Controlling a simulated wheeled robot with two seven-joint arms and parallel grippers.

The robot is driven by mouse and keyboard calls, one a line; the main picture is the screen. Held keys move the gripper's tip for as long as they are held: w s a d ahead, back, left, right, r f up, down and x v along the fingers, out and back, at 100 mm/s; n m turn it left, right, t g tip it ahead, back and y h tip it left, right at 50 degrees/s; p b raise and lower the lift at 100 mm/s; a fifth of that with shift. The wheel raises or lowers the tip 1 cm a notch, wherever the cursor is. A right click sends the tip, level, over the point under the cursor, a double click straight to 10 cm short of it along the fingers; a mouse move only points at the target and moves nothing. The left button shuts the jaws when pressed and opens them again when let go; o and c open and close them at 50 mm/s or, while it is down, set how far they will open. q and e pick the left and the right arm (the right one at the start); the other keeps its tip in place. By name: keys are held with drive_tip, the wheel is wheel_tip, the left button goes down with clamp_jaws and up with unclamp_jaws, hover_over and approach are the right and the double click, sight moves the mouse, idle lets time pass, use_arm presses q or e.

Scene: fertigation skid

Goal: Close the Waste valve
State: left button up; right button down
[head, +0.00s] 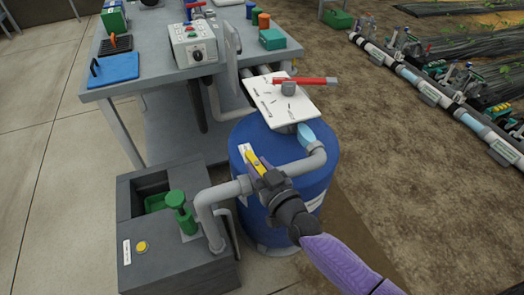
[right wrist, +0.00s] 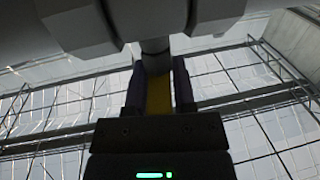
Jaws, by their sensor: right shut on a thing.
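A valve with a yellow lever (head: 255,162) sits on the grey pipe (head: 211,201) between the grey box and the blue barrel. A small white tag (head: 244,150) shows by the lever's far end; its text is too small to read. The lever points up and left in the picture, across the pipe's run. My right gripper (head: 262,170) is shut on the yellow lever. In the right wrist view the yellow lever (right wrist: 158,95) sits between the two dark fingers, below the grey pipe (right wrist: 155,15). The gripper hides part of the valve. My left gripper is not in view.
The blue barrel (head: 312,186) stands behind the pipe. A red-handled valve (head: 304,81) rises above a white panel (head: 268,101). The grey box (head: 150,262) has a green fitting (head: 181,212) and yellow button (head: 141,247). A bench (head: 148,79) stands behind.

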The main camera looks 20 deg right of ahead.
drive_tip(key=shift+a+r+m+h+p, duration=0.1)
drive_tip(key=shift+r+m+h+p, duration=0.15)
drive_tip(key=shift+m+h+p, duration=0.45)
drive_tip(key=shift+f+h, duration=0.15)
drive_tip(key=shift+h, duration=0.55)
use_arm(q)
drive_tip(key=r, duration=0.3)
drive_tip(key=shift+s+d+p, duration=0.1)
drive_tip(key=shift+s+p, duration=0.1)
drive_tip(key=shift+p, duration=0.1)
use_arm(e)
drive_tip(key=shift+m, duration=0.3)
drive_tip(key=shift+h, duration=0.3)
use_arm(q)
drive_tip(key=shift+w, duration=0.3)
use_arm(e)
drive_tip(key=shift+f, duration=0.1)
drive_tip(key=c, duration=0.5)
unclamp_jaws()
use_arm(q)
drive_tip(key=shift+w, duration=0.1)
